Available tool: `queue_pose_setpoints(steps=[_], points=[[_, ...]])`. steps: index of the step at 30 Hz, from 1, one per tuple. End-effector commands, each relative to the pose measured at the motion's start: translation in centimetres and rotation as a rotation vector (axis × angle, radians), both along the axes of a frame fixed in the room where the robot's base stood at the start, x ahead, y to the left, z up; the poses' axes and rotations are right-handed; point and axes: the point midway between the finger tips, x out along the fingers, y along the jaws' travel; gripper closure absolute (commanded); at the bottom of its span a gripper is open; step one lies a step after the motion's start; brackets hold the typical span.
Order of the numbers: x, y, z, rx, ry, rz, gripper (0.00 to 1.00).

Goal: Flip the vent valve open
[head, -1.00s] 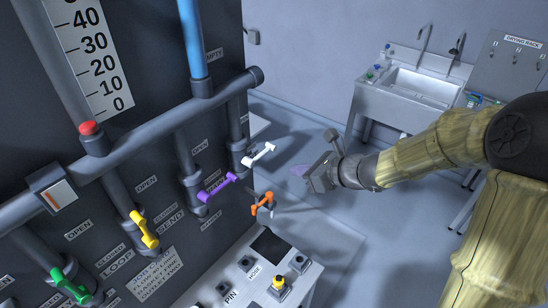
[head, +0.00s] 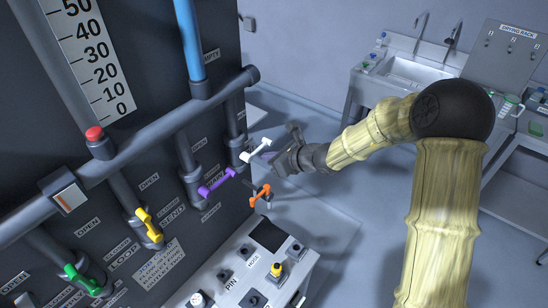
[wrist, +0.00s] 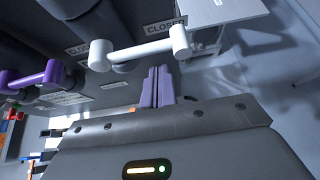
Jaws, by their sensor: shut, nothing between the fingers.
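Several coloured valve handles sit on the pipes of the dark panel. I cannot read which one is labelled vent. A white handle (head: 256,150) is at the right end, and it also shows in the wrist view (wrist: 145,51) beside a CLOSED label. A purple handle (head: 217,182) is left of it, also in the wrist view (wrist: 34,76). My gripper (head: 268,156) is just right of the white handle. In the wrist view its purple fingers (wrist: 156,82) are together and empty, just below the white handle; I cannot tell if they touch it.
An orange handle (head: 260,195) is below the white one. Yellow (head: 149,225) and green (head: 82,280) handles are to the left. A control box (head: 235,275) with knobs stands in front. A sink (head: 405,72) is at the back.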

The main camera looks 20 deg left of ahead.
Motion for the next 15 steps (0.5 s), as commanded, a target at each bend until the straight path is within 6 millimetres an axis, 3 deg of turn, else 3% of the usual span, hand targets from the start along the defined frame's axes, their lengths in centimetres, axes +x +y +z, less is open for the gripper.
queue_pose_setpoints(steps=[4, 15], points=[[0.06, 0.22, 1.41, -0.001, 0.001, 0.001, 1.0], [0.03, 0.38, 1.53, -0.001, 0.001, 0.002, 1.0]])
